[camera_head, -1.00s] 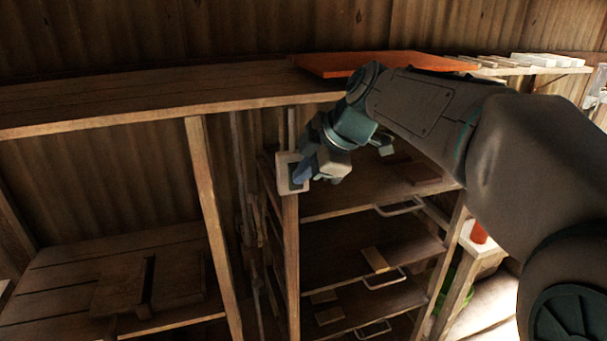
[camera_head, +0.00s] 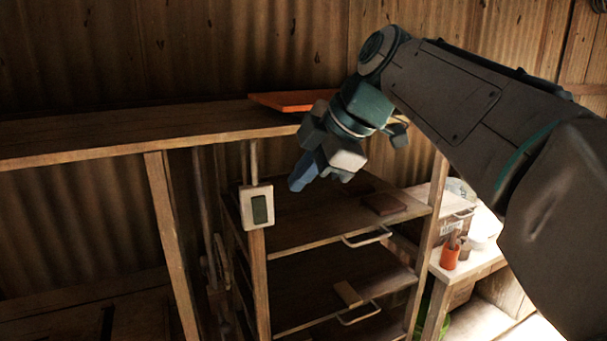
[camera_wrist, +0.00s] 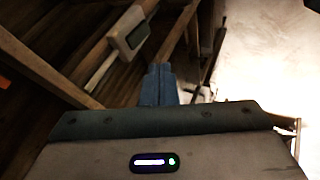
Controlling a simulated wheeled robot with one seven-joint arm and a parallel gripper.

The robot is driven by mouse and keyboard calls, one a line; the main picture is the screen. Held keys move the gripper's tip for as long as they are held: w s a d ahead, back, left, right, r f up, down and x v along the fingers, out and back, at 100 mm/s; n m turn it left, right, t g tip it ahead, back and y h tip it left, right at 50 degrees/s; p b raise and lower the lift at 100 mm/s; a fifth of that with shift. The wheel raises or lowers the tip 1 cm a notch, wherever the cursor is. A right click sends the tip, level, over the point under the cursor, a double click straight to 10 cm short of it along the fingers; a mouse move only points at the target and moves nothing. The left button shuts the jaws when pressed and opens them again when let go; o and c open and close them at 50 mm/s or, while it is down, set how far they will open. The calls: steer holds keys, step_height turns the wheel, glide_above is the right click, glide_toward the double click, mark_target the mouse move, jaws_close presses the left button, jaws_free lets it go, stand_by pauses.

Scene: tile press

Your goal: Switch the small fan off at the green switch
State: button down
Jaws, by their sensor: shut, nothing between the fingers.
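The green switch (camera_head: 259,209) is a dark green rocker in a pale square plate, mounted on the front post of the wooden rack. The plate's side also shows in the wrist view (camera_wrist: 130,33), at upper left. My gripper (camera_head: 300,180) is shut and empty, with its blue fingers together. It is up and to the right of the switch, apart from it. I cannot make out the small fan in either view.
The rack has wooden shelves (camera_head: 310,215) with metal handles, right of the switch. A long wooden shelf (camera_head: 120,130) with an orange board (camera_head: 290,100) runs behind my gripper. An orange cup (camera_head: 449,257) stands on a side bench at right. Open space lies in front of the rack.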

steer(key=shift+d+r, duration=0.25)
steer(key=shift+r, duration=0.15)
steer(key=shift+s, duration=0.1)
steer(key=f+b, duration=0.1)
steer(key=b, duration=0.3)
steer(key=shift+s+f+b, duration=0.15)
steer(key=shift+f+b, duration=0.2)
steer(key=shift+b, duration=0.05)
steer(key=shift+r+g, duration=0.1)
steer(key=shift+g, duration=0.2)
steer(key=shift+a, duration=0.1)
